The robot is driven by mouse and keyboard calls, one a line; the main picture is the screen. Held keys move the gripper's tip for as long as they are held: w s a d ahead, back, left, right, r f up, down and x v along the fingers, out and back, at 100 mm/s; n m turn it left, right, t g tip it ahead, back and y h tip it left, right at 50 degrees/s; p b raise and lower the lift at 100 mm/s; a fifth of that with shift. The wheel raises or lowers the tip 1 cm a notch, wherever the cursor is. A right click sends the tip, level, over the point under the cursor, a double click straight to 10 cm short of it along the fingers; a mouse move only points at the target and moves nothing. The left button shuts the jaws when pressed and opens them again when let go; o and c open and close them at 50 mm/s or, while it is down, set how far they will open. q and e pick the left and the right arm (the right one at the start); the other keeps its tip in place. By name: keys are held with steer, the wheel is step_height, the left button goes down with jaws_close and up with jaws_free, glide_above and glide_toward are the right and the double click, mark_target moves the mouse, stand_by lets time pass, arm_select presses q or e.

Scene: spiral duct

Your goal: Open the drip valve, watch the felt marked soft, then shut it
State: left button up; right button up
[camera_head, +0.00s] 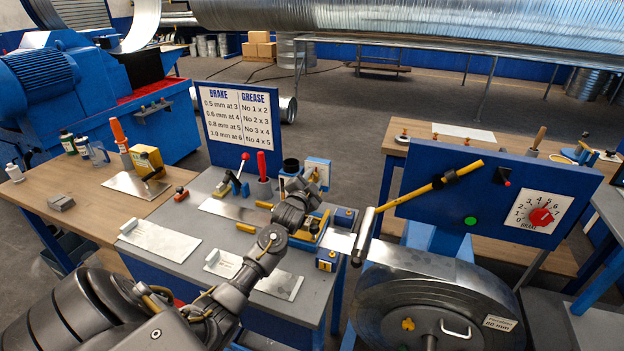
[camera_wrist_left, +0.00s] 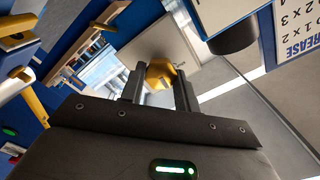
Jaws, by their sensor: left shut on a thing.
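My left gripper (camera_head: 308,180) reaches over the grey bench beside a small white and blue box (camera_head: 318,168). In the left wrist view its two dark fingers (camera_wrist_left: 159,88) are shut on a yellow, faceted knob (camera_wrist_left: 160,72), which I take to be the drip valve's. How far the valve is turned cannot be told. Below the gripper, a blue and yellow unit (camera_head: 312,226) stands where the metal strip (camera_head: 345,244) enters; my arm partly covers it. No felt marked soft can be read in either view. My right gripper is not in view.
A brake and grease chart (camera_head: 240,118) stands behind the bench. A black cup (camera_head: 291,165) is close to my gripper and also shows in the left wrist view (camera_wrist_left: 232,35). A large coil reel (camera_head: 440,300) and a blue brake panel (camera_head: 495,195) with a red dial stand right.

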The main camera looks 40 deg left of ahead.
arm_select(q)
steer(key=shift+m, duration=1.5)
steer(key=o, duration=1)
steer(key=shift+c, duration=0.2)
steer(key=b+v, duration=0.2)
steer(key=v, duration=0.8)
steer(key=shift+s+d, duration=0.2)
steer(key=shift+s, duration=0.15)
